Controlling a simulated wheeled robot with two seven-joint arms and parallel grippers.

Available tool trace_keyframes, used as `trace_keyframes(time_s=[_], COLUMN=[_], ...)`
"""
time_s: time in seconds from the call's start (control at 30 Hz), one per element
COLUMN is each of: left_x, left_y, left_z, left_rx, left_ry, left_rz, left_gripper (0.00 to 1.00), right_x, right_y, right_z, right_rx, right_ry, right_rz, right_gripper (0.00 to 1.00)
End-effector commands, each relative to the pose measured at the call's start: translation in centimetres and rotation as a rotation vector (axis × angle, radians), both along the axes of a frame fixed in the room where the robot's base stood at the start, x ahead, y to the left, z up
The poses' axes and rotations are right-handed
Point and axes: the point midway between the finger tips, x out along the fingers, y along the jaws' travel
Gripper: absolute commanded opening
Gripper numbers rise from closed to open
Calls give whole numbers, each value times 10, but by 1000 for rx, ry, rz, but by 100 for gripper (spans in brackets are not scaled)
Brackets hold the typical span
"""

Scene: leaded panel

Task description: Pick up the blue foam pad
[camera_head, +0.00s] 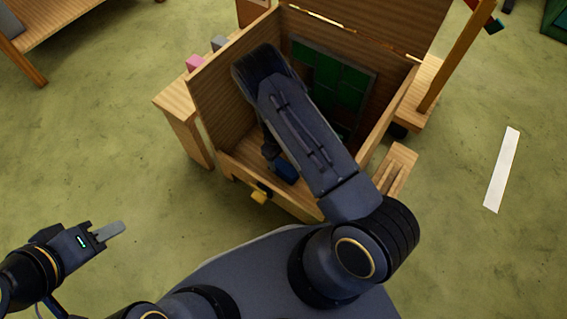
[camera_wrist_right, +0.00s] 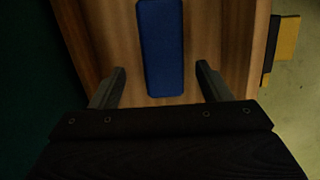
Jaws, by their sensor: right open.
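The blue foam pad (camera_wrist_right: 161,50) is a long flat block lying on the wooden floor of the box in the right wrist view. My right gripper (camera_wrist_right: 160,85) is open, with one finger on each side of the pad's near end and a gap on both sides. In the head view my right arm hides most of that gripper. My left gripper (camera_head: 112,232) is outside the box at the lower left, away from the pad; its finger opening is unclear.
A green leaded panel (camera_head: 335,80) leans inside the box at the back. The box walls surround my right arm. A pink block (camera_head: 195,63) and a grey block (camera_head: 220,43) lie at the left. A white strip (camera_head: 502,170) lies on the clear floor at right.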

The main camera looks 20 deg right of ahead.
Motion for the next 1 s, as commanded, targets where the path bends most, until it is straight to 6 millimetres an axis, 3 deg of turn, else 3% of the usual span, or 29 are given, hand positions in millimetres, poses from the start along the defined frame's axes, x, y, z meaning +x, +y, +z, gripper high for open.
trace_keyframes(time_s=[0.43,0.77,1.0], left_x=[0,0,0], left_y=[0,0,0], left_z=[-30,-31,-31], left_rx=[0,0,0], left_ry=[0,0,0], left_rz=[0,0,0], left_gripper=[36,36,36], right_x=[-18,-19,-19], right_y=[-5,-6,-6], right_z=[-59,-65,-65], right_rx=[0,2,1], right_ry=[1,-1,-1], right_rz=[-1,-2,-2], right_gripper=[71,71,42])
